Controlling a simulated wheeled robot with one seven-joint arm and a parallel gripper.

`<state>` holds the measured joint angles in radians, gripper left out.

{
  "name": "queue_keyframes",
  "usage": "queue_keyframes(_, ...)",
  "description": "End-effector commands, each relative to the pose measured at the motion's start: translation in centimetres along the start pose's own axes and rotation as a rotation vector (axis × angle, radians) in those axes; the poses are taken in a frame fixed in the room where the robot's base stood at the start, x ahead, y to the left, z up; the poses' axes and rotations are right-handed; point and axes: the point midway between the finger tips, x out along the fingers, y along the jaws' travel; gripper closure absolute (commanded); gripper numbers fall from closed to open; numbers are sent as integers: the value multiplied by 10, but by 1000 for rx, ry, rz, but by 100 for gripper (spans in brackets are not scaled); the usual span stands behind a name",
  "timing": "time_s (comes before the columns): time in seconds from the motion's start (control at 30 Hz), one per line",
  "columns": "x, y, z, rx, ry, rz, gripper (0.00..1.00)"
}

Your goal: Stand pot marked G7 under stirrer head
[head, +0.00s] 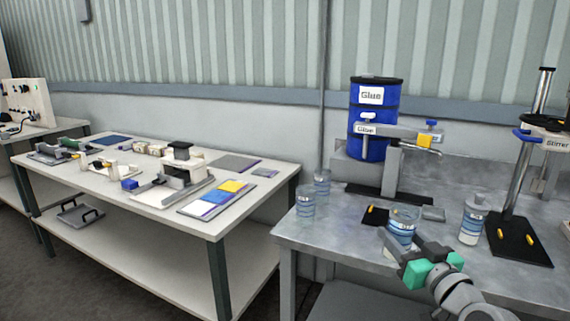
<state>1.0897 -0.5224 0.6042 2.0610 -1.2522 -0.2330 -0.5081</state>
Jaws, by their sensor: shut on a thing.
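My gripper (405,243) is at the front of the grey metal bench and is shut on a clear pot (403,220) with a blue band. The pot looks upright, in front of the glue stand; I cannot tell whether its base touches the bench. Its marking is not readable, so G7 cannot be confirmed. The stirrer head (552,142), labelled "Stirrer", is at the right edge, partly cut off, on a slanted-looking silver post (517,180). Its black base plate (518,246) with yellow marks lies on the bench, right of my gripper.
Two clear pots (306,206) (322,182) stand at the bench's left. A white worktable (110,195) is at left.

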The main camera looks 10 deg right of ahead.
Motion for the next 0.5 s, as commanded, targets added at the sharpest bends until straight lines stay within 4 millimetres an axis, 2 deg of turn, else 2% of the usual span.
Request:
queue_keyframes(0.03,11,-28,10,1,-2,-39,95)
queue_keyframes(0.2,27,-94,39,-3,-12,-119,95)
queue_keyframes(0.3,29,-121,52,-9,-19,-151,95)
queue_keyframes(0.5,29,-163,72,-19,-30,-203,95)
